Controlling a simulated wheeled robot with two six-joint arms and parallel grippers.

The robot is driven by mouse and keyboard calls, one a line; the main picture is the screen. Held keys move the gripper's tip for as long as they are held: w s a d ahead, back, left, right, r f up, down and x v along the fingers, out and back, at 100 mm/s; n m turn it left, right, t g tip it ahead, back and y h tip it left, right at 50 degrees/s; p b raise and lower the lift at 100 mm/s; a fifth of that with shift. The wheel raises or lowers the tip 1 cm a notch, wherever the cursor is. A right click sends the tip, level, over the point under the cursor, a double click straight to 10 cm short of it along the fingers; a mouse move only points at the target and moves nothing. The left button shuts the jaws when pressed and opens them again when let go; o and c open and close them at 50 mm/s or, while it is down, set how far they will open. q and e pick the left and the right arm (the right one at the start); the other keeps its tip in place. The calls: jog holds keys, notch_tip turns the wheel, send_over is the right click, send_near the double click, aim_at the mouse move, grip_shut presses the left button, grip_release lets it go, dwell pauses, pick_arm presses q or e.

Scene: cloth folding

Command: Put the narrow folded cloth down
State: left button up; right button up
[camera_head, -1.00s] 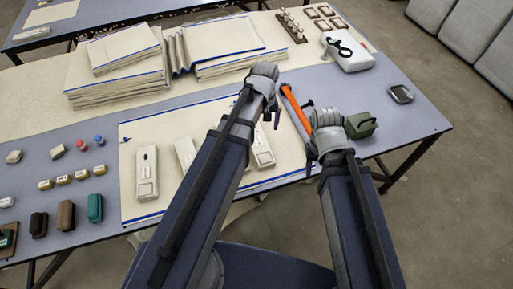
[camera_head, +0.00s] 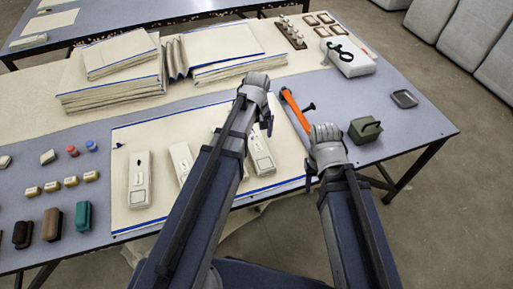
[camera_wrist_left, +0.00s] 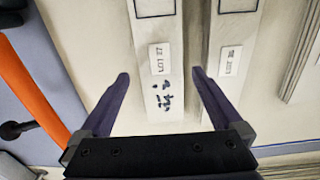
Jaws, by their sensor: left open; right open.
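Several narrow, pale folded strips with printed labels lie on the cream cloth (camera_head: 215,115) with blue edges. One strip (camera_head: 138,178) is at the left, one (camera_head: 181,157) is in the middle, and one (camera_head: 261,158) is beside my left arm. My left gripper (camera_head: 264,118) is open over the table; its wrist view (camera_wrist_left: 160,73) shows both fingers apart over a labelled narrow strip (camera_wrist_left: 160,40) with blue marks. I cannot tell whether they touch it. A second labelled strip (camera_wrist_left: 232,50) lies to the right there. My right gripper (camera_head: 312,172) is open near the table's front edge.
An orange-handled tool (camera_head: 295,110) lies between my grippers. A green box (camera_head: 365,129) and a small dark tray (camera_head: 404,98) sit at the right. Folded cloth stacks (camera_head: 110,85) stand at the back. Small coloured blocks (camera_head: 62,183) are at the left. Bare tabletop shows at the right.

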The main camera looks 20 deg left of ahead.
aim_at(257, 143)
pick_arm(q)
notch_tip(257, 143, down, 5)
jog(key=b, duration=0.5)
jog(key=shift+a+f, duration=0.1)
jog(key=c, duration=1.4)
jog(key=shift+o, duration=0.2)
jog(key=shift+r, duration=0.25)
notch_tip(257, 143, up, 10)
jog(key=p, duration=1)
